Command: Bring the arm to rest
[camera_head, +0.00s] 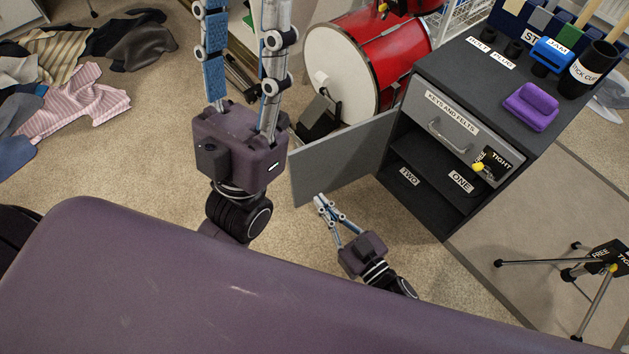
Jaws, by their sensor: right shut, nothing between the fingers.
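My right gripper (322,199) is low over the carpet, in front of the grey cabinet's open door. Its two slim fingers point up and left, meet at the tips and hold nothing. My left gripper (241,146) is large and near the camera. Its fingers run up past the top edge of the view and stand apart where they show. Its fingertips are out of view, so I cannot tell whether it is open or shut.
The dark cabinet (440,195) has its grey door (342,160) swung open beside my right gripper. A red drum (375,60) stands behind the door. A black tripod stand (570,272) is at right. Clothes (75,100) lie at left. Bare carpet lies between.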

